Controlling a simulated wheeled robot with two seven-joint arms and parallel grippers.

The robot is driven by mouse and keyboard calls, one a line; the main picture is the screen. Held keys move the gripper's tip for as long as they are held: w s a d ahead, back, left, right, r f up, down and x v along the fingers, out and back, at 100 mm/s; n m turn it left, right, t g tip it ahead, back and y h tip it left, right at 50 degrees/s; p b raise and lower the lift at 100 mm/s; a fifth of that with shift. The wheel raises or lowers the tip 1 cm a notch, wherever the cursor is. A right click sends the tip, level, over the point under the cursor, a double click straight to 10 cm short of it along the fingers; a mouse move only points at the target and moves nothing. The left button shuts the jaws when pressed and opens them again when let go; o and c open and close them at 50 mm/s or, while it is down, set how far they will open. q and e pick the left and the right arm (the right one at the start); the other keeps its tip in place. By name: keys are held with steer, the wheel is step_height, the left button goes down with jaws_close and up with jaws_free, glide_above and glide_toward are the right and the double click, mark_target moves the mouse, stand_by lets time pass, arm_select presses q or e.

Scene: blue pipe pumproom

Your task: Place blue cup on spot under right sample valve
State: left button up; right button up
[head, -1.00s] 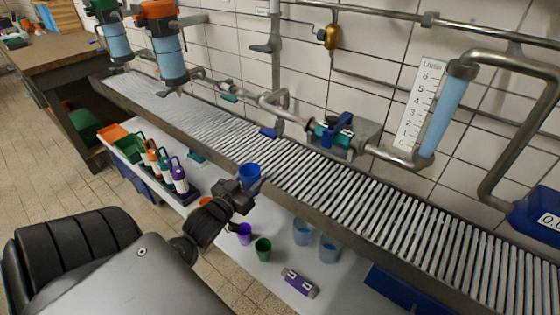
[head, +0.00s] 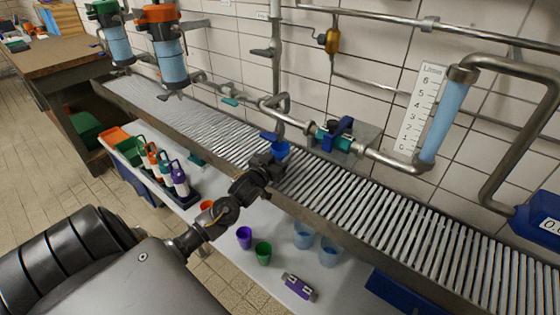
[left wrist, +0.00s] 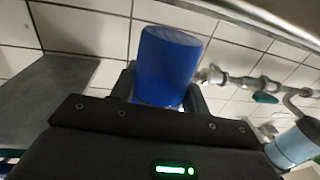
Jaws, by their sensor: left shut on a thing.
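The blue cup (head: 281,149) is held in my left gripper (head: 271,162), above the back part of the slatted metal drain channel. In the left wrist view the blue cup (left wrist: 168,66) stands between the fingers, which are shut on it. A small flat blue piece (head: 268,136) shows just left of the cup, below the pipe; I cannot tell if it is a spot or a handle. A blue-handled valve (head: 338,130) with teal fittings sits on the pipe to the right of the cup. My right gripper is not in view.
The slatted channel (head: 360,204) is bare to the right. On the lower white shelf stand a purple cup (head: 244,237), a green cup (head: 263,252), light blue cups (head: 303,235) and a purple device (head: 299,287). Pipes and a tiled wall bound the back.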

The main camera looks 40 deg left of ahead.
arm_select(q)
step_height(320, 180, down, 2)
steer(key=shift+f, duration=0.45)
steer(key=o, duration=0.9)
steer(key=shift+c, duration=0.2)
steer(key=shift+o, duration=0.6)
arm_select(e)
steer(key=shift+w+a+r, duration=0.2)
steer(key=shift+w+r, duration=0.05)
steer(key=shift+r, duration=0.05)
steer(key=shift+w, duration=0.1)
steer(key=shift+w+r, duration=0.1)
